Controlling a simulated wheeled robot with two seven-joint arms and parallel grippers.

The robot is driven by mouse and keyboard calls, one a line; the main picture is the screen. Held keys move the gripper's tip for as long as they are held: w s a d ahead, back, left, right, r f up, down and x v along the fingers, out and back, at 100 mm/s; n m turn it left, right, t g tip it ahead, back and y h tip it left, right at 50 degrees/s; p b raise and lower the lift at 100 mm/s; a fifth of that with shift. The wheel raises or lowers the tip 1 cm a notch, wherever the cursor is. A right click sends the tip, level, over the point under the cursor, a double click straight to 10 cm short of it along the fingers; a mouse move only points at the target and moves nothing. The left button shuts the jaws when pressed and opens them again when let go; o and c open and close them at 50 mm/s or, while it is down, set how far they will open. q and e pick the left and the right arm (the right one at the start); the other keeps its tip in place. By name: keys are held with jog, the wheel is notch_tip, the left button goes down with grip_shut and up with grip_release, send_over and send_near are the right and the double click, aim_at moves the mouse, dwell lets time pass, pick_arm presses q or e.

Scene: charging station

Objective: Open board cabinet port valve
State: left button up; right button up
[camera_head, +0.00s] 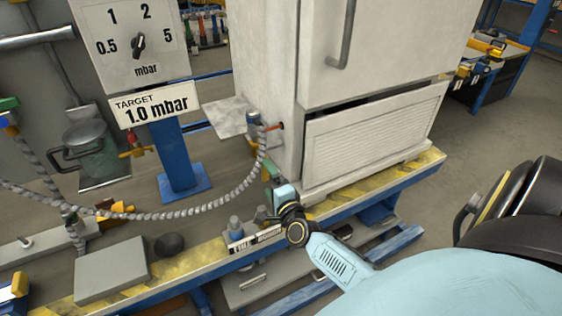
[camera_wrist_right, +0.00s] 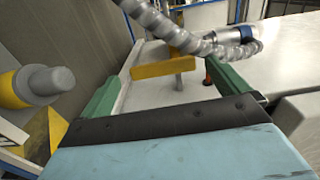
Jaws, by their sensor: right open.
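The white board cabinet (camera_head: 262,60) stands on the bench in the head view; its side and top show at the right of the right wrist view (camera_wrist_right: 290,75). On its left side is a port with a grey-blue hose connector (camera_head: 253,125) and a small red-orange handle (camera_head: 281,126). The handle shows partly in the wrist view (camera_wrist_right: 208,72), near the right finger. My right gripper (camera_head: 270,170) is just below the port; in the wrist view its green fingers (camera_wrist_right: 170,68) are apart. A yellow bar (camera_wrist_right: 165,68) appears between them; I cannot tell whether they touch it. My left gripper is out of view.
A braided hose (camera_head: 150,215) runs from the port leftward across the bench. A pressure dial panel (camera_head: 140,45) with a 1.0 mbar target sign (camera_head: 155,105) stands left on a blue post (camera_head: 180,155). A grey box (camera_head: 112,270) and a dark funnel (camera_head: 170,244) sit front left.

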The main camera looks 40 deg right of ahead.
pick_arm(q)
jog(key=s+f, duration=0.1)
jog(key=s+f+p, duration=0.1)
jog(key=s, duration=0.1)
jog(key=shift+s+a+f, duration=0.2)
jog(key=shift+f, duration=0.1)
pick_arm(e)
jog(key=v, duration=0.8)
jog(key=shift+s, duration=0.1)
jog(key=s+a+f+n+g+y+p, duration=0.4)
jog(key=s+a+f+n+g+p, duration=0.3)
jog(key=s+f+n+p, duration=0.45)
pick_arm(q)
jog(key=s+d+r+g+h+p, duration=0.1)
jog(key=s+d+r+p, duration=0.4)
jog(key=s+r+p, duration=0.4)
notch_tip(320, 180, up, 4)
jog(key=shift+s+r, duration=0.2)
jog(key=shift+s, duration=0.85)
pick_arm(e)
jog(key=s+a+f+n+g, duration=0.1)
jog(key=s+f+n+g, duration=0.1)
jog(key=s, duration=0.7)
jog(key=s+a+f+n+g, duration=0.1)
jog(key=s+n+g, duration=0.3)
jog(key=s, duration=0.5)
jog(key=s+a+f+n+g, duration=0.1)
jog(key=s+f+n+g, duration=0.2)
jog(key=s, duration=0.6)
jog(key=shift+n, duration=1.25)
